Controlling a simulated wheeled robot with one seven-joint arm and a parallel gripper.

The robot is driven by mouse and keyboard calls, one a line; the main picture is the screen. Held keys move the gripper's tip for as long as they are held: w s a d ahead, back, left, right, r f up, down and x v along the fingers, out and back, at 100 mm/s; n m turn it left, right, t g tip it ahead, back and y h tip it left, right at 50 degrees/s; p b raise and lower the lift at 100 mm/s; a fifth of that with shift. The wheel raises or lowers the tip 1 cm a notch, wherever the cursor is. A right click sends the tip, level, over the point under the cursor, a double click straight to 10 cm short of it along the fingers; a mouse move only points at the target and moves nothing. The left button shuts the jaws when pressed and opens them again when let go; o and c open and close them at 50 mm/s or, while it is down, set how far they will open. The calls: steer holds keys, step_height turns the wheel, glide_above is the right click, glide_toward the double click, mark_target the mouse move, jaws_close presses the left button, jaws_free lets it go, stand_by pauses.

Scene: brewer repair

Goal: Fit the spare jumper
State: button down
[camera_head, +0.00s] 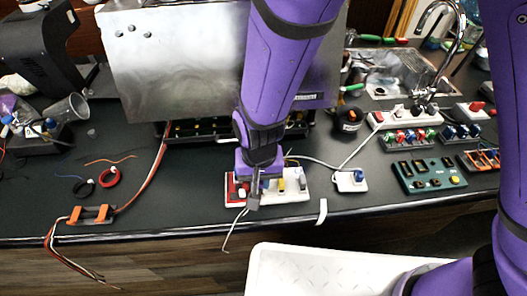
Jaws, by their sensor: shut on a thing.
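My gripper (254,201) points down over a white terminal block (292,196) near the front edge of the bench. The block carries red, yellow and grey parts. The gripper is shut, and its fingers hide what lies between them. A thin pale wire (235,228) runs up to the fingertips and appears to be held there. Its other end hangs free over the bench edge. I cannot tell whether it touches the block. A short orange wire (110,160) and a short blue wire (68,177) lie on the bench to the left.
A metal-panelled machine (180,65) stands behind the gripper. An orange clip block (90,214) with a wire bundle sits left. A small white switch box (350,182), a green board (428,173) and a power strip (405,115) stand right. A white tray (330,262) is in front.

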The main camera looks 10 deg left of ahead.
steer(key=shift+f, duration=0.6)
stand_by(1.6)
steer(key=c, duration=1)
jaws_free()
steer(key=shift+c, duration=0.2)
step_height(320, 180, up, 9)
steer(key=shift+r, duration=0.9)
